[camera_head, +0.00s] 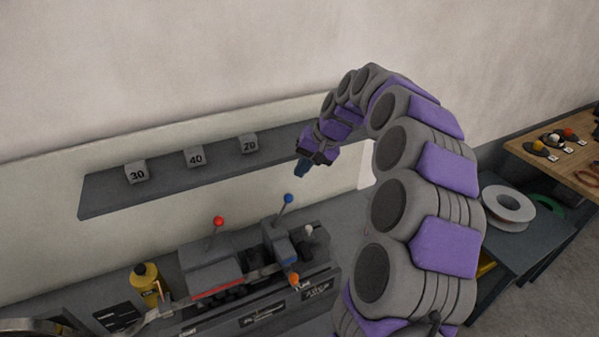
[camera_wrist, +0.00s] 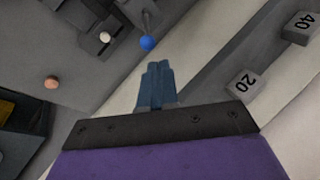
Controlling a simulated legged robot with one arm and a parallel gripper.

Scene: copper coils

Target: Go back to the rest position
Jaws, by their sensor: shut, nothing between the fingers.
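My gripper (camera_head: 301,170) hangs at the end of my purple and grey arm, in front of the wall shelf and above the machine. It also shows in the wrist view (camera_wrist: 157,68), where its blue fingers are together with nothing between them. My arm is raised and bent over toward the left in the head view. The gripper is apart from the blue-knobbed lever (camera_head: 288,199), which stands below it. The blue knob shows just beyond the fingertips in the wrist view (camera_wrist: 147,43).
A shelf (camera_head: 105,198) on the wall holds blocks marked 30 (camera_head: 136,173), 40 (camera_head: 195,157) and 20 (camera_head: 249,143). A machine (camera_head: 215,272) with red and orange knobs and a yellow bottle (camera_head: 146,283) stand below. Spools (camera_head: 509,203) lie on a dark table at right.

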